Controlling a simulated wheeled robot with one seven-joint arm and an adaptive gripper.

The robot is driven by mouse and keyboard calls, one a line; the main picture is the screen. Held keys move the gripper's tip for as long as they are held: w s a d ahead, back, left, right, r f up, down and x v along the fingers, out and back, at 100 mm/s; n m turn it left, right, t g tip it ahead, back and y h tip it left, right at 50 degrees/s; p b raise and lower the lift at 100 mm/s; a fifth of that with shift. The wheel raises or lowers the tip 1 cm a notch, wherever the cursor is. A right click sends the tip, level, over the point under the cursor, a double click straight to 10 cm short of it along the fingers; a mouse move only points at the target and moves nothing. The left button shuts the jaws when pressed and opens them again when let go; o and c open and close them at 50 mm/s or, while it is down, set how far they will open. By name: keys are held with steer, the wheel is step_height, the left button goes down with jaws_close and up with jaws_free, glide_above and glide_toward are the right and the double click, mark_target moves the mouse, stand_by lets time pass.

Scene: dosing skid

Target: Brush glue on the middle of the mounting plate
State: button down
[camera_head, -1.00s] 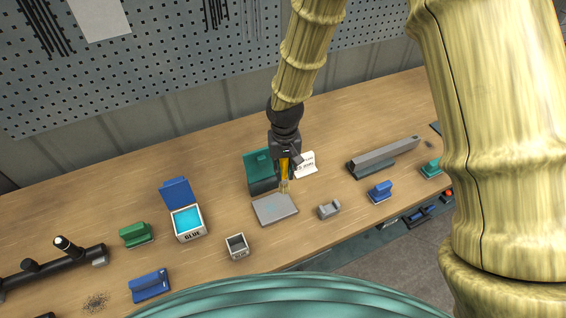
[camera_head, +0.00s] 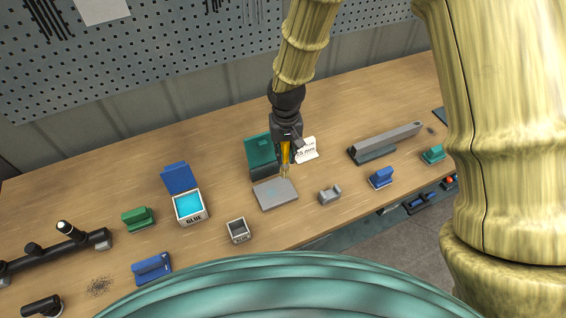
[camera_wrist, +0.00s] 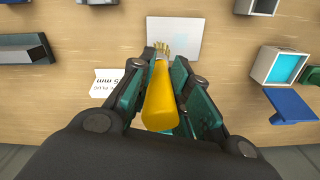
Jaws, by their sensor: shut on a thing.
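The mounting plate (camera_head: 276,195) is a flat grey plate on the bench with a faint bluish mark on its face. In the wrist view the plate (camera_wrist: 182,38) looks pale. My gripper (camera_head: 286,148) is shut on the yellow handle of a brush (camera_wrist: 159,95), which points down toward the plate. The bristles (camera_wrist: 161,48) overlap the plate's edge in the wrist view; in the head view they are by its far right edge. I cannot tell whether they touch it. The glue box (camera_head: 190,207) stands open at left, with bright blue glue inside and a blue lid.
A dark green open box (camera_head: 263,152) stands behind the plate, with a printed card (camera_head: 306,150) beside it. A small grey cup (camera_head: 238,230) and a grey bracket (camera_head: 329,195) flank the plate. A long grey bar (camera_head: 385,143) lies at right.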

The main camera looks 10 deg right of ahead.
steer(key=shift+f+b, duration=0.25)
steer(key=shift+b, duration=0.15)
steer(key=shift+f, duration=0.1)
